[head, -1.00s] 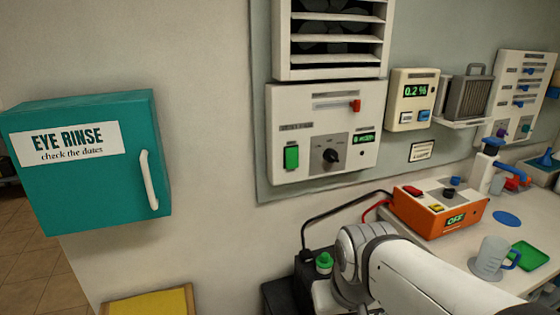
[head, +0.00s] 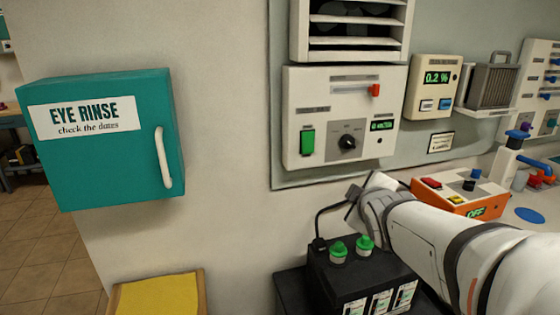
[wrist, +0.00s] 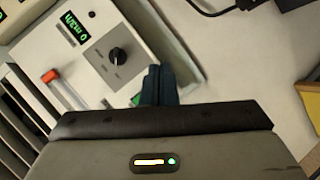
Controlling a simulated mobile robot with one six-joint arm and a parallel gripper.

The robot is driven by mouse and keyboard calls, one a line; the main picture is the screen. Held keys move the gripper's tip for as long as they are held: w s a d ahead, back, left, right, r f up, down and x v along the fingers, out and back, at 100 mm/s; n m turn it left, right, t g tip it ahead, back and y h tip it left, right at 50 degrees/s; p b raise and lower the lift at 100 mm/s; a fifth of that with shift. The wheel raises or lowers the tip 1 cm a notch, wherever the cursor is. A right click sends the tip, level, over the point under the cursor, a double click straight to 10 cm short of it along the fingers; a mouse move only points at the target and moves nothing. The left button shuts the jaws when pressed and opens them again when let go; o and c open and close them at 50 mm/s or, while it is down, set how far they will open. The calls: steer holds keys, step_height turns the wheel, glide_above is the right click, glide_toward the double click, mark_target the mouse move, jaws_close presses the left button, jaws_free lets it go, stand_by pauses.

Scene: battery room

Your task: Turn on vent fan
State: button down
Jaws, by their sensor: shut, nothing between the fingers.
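The vent fan's white control panel (head: 330,85) is on the wall under the louvred fan vent (head: 352,25). It carries a green switch (head: 308,142), a black knob (head: 347,142), a red-tipped lever (head: 374,90) and a small green display (head: 382,125). In the wrist view, the panel shows tilted, with its knob (wrist: 117,56), red-tipped lever (wrist: 50,76) and display reading 0 (wrist: 73,28). My gripper (wrist: 159,72) is shut and empty, its dark fingers beside the knob in the picture. A green edge (wrist: 135,100) shows beside the fingers; the rest is hidden. Contact cannot be told.
A teal eye rinse box (head: 105,165) with a white handle hangs on the left. A black battery (head: 345,270) with green caps stands below the panel. A gas meter (head: 432,88) reads 0.2 %. An orange device (head: 455,205) is on the right-hand bench. Bare wall separates box and panel.

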mark_target(309, 151)
steer(key=w+a+r+n+t+y+b, duration=0.1)
steer(key=w+a+r+n+t+y, duration=0.2)
steer(key=n, duration=0.6)
steer(key=shift+w+a+r+n+y, duration=0.2)
steer(key=shift+a+r+n+y, duration=0.15)
steer(key=shift+a+y, duration=0.6)
steer(key=shift+d+y, duration=0.25)
steer(key=x, duration=1.4)
steer(key=shift+d+b, duration=0.1)
steer(key=shift+b, duration=0.25)
